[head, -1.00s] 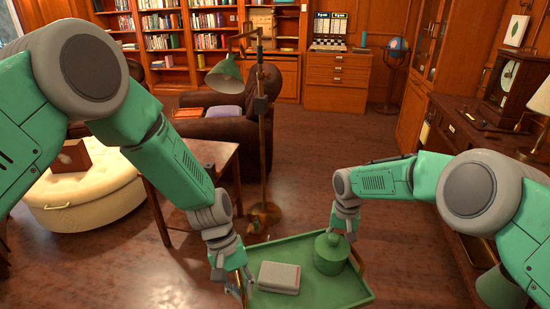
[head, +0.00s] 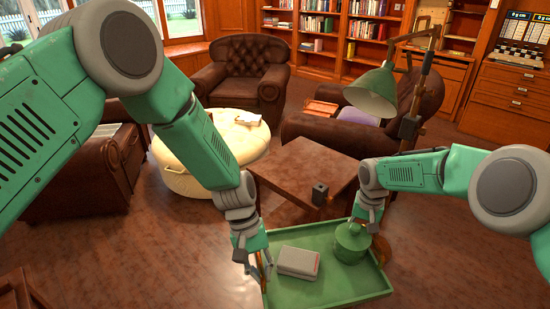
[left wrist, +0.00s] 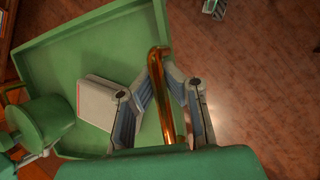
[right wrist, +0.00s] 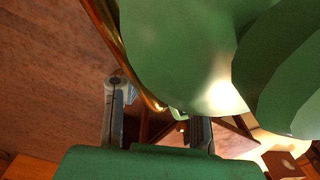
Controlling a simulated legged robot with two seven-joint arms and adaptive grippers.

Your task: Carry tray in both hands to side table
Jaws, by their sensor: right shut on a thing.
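The green tray (head: 330,296) is held in front of me at the bottom of the head view. A grey-white book (head: 298,261) and a green lidded canister (head: 352,243) stand on it. My left gripper (head: 260,270) is at the tray's left end; in the left wrist view its fingers (left wrist: 163,85) close around the brass handle (left wrist: 165,110). My right gripper (head: 376,232) is shut on the right handle, beside the canister, which partly hides it in the right wrist view (right wrist: 180,50). A low wooden table (head: 300,165) stands just beyond the tray.
A small grey block (head: 320,193) shows at the table's near corner. A floor lamp (head: 375,92) rises at its right, before a brown armchair (head: 335,130). A cream ottoman (head: 235,150) and more leather chairs (head: 240,75) stand left and behind. Floor at lower left is mostly clear.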

